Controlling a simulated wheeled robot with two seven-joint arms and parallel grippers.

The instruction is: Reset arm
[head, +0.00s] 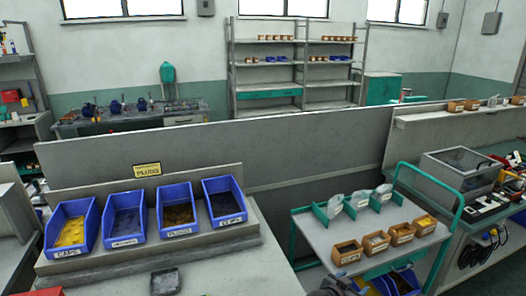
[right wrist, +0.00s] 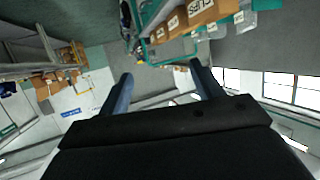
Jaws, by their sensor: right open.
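My right gripper (head: 343,287) is only partly in the head view, a dark shape at the bottom edge in front of the cart. In the right wrist view its two fingers (right wrist: 163,88) stand wide apart with nothing between them. My left gripper does not show clearly in either view. Four labelled blue bins stand in a row on the grey bench: caps (head: 70,232), a second bin (head: 125,222), plugs (head: 179,215) and clips (head: 224,203).
A teal-framed cart (head: 325,240) at right carries several small orange boxes (head: 375,243) and clear bags (head: 361,200). A dark flat item (head: 165,281) lies on the bench front. A low grey partition (head: 270,150) runs behind. A workbench with a clear-lidded box (head: 460,165) stands far right.

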